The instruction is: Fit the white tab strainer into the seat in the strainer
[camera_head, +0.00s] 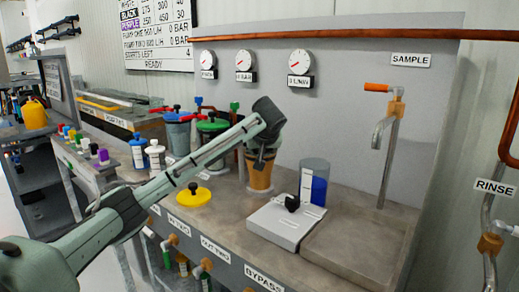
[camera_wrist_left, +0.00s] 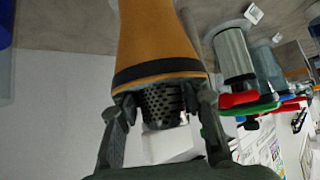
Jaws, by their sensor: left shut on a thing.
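The orange strainer body (camera_head: 260,179) stands upright on the grey bench in the head view. It fills the top of the left wrist view (camera_wrist_left: 158,35), with a black band around its rim. My left gripper (camera_wrist_left: 165,106) is shut on a perforated metal strainer basket (camera_wrist_left: 162,103) with a white part (camera_wrist_left: 172,146) at its near end, apparently the white tab strainer. The basket lies in line with the body's mouth, at the rim; how deep it sits I cannot tell. The seat inside is hidden. My right gripper is in neither view.
A yellow lid (camera_head: 194,197) lies to the left. A sample tap (camera_head: 384,128) rises at right.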

